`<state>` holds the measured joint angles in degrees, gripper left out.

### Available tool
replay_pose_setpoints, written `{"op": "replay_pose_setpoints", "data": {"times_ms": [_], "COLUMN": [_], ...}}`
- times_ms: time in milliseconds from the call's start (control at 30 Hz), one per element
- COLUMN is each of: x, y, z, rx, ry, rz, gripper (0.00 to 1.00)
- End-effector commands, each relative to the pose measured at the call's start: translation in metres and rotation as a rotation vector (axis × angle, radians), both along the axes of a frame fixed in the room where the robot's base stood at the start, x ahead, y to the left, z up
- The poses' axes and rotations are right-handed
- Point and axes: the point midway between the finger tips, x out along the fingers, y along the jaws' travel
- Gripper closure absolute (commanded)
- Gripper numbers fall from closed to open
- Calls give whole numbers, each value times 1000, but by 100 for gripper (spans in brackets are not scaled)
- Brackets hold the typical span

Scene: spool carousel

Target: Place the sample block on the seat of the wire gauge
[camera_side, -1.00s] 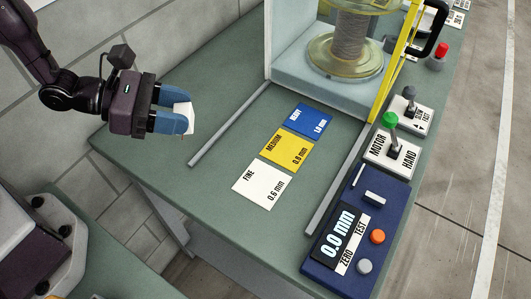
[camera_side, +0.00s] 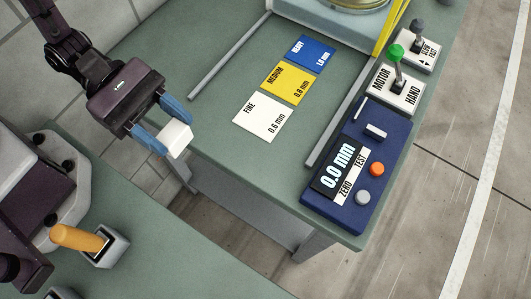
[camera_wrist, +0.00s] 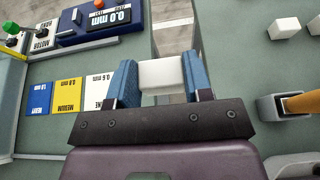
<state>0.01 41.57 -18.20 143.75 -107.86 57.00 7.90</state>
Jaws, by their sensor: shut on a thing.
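The white sample block (camera_side: 179,139) is held between the blue fingers of my gripper (camera_side: 168,124). In the wrist view the block (camera_wrist: 161,74) sits squarely between both fingertips (camera_wrist: 160,80). The gripper is in the air over the gap between two benches, left of the gauge. The wire gauge is a blue box (camera_side: 390,158) at the near right of the green bench. Its display reads 0.0 mm. Two small pale pieces stand on its top, a thin one (camera_side: 361,108) and a thicker one (camera_side: 376,131); which one is the seat I cannot tell.
White, yellow and blue cards (camera_side: 289,84) lie between two grey rails. Switch boxes with a green-knobbed lever (camera_side: 396,53) stand behind the gauge. An orange handle (camera_side: 77,238) stands on the near bench. Two other white blocks (camera_wrist: 284,28) show in the wrist view.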

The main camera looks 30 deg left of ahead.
Motion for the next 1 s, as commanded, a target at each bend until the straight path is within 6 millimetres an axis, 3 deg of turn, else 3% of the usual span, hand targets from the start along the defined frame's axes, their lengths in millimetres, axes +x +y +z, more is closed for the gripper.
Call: {"op": "replay_pose_setpoints", "data": {"times_ms": [367, 500, 767, 1000], "x": [58, 72, 84, 90], "y": [-66, -80, -92, -98], "z": [-40, -67, -87, -118], "rx": [-2, -1, 0, 0], "ry": [0, 2, 2, 5], "rz": [-2, 0, 1, 2], "gripper": [77, 77, 77, 77]}}
